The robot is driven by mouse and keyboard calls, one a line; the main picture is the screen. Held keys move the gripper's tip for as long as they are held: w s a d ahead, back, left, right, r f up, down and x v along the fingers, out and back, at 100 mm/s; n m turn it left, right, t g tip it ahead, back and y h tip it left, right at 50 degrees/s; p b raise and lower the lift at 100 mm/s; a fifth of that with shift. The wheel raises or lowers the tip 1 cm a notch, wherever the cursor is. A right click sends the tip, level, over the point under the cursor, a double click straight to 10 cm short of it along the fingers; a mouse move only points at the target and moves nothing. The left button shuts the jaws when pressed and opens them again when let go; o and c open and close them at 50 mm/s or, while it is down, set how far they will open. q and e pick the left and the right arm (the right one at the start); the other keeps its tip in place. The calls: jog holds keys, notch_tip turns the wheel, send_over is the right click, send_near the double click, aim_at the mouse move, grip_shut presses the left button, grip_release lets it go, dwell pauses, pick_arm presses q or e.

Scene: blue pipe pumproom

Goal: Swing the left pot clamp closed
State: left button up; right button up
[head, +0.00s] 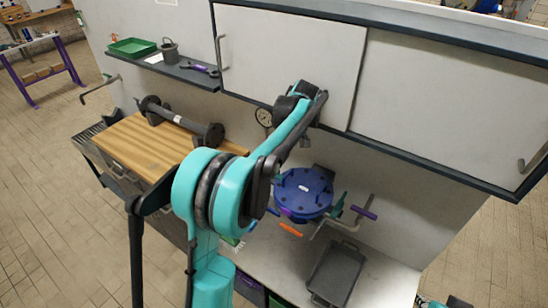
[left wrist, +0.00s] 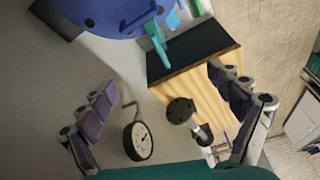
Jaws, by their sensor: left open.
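The blue pot (head: 304,190), with its round bolted lid, stands on the bench beyond my left arm; its rim also shows at the top of the left wrist view (left wrist: 105,17). A teal clamp (left wrist: 157,40), which looks like the left pot clamp, sticks out from the rim there. In the head view my arm seems to hide it. Another teal clamp (head: 338,204) shows on the pot's right. My left gripper (left wrist: 165,105) is open and empty, its fingers wide apart, away from the clamp.
A pressure gauge (head: 264,117) is on the wall and lies between my fingers in the wrist view. A wooden worktop (head: 150,145) with a dark flanged pipe is left. White cabinets (head: 430,95) overhang the bench. A grey tray (head: 336,273) lies in front.

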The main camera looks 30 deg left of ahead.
pick_arm(q)
jog(key=s+a+f+m+t+h+p, duration=0.1)
jog(key=a+m+t+h+p, duration=0.15)
jog(key=m, duration=0.55)
jog(key=s+a+f+m+t+h+p, duration=0.1)
jog(key=s+a+f+m+h, duration=0.15)
jog(key=m, duration=0.55)
jog(key=shift+y, duration=0.3)
jog(key=x, duration=0.5)
jog(key=w+x, duration=0.1)
jog(key=x, duration=0.1)
jog(key=shift+w+a+b, duration=0.1)
jog(key=shift+a+b, duration=0.2)
